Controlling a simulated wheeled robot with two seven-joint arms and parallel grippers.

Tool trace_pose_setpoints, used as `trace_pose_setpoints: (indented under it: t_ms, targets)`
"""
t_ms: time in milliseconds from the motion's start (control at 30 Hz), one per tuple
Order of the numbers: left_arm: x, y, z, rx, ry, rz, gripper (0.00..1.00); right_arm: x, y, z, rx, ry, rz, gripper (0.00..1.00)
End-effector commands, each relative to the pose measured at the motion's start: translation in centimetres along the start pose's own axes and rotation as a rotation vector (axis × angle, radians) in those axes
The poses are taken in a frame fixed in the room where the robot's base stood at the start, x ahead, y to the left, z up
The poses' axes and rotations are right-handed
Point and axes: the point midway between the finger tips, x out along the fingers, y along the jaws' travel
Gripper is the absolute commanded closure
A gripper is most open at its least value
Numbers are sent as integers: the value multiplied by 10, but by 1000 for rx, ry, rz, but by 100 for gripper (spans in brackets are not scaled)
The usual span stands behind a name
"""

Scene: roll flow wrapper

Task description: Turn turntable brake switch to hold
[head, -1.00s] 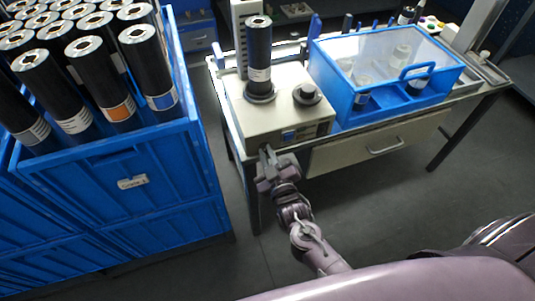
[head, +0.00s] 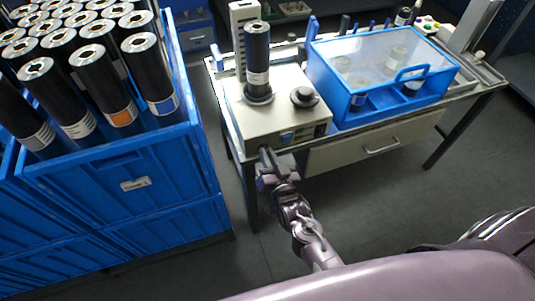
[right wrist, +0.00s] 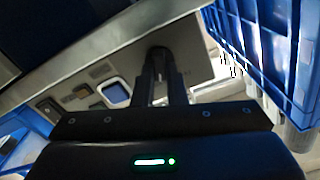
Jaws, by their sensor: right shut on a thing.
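The cream machine (head: 290,128) stands on the bench with a black roll (head: 257,58) upright on its round turntable (head: 258,97). My right gripper (head: 266,157) is at the left part of the machine's front face. In the right wrist view its two fingers (right wrist: 164,84) are closed around a small dark brake switch (right wrist: 159,53) on the cream panel. The fingers hide most of the switch, so I cannot tell its setting. My left gripper is not in view.
A round black knob (head: 304,96) sits on the machine's top. A blue case with a clear lid (head: 380,70) stands to its right. A blue crate (head: 110,165) of black rolls stands at left. A drawer (head: 375,145) is below the bench top.

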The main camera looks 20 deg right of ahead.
Motion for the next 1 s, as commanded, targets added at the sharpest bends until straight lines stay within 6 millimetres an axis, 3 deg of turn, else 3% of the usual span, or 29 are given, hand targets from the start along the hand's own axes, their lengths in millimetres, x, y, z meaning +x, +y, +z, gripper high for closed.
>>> trace_pose_setpoints:
  t_ms: [400,900,933,1000]
  targets:
    - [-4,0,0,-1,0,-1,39,0,1,0,160,-1,0,100]
    - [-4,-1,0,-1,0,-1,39,0,1,1,175,-1,0,100]
    - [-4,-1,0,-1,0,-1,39,0,1,1,175,-1,0,84]
    - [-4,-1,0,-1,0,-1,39,0,1,1,175,-1,0,75]
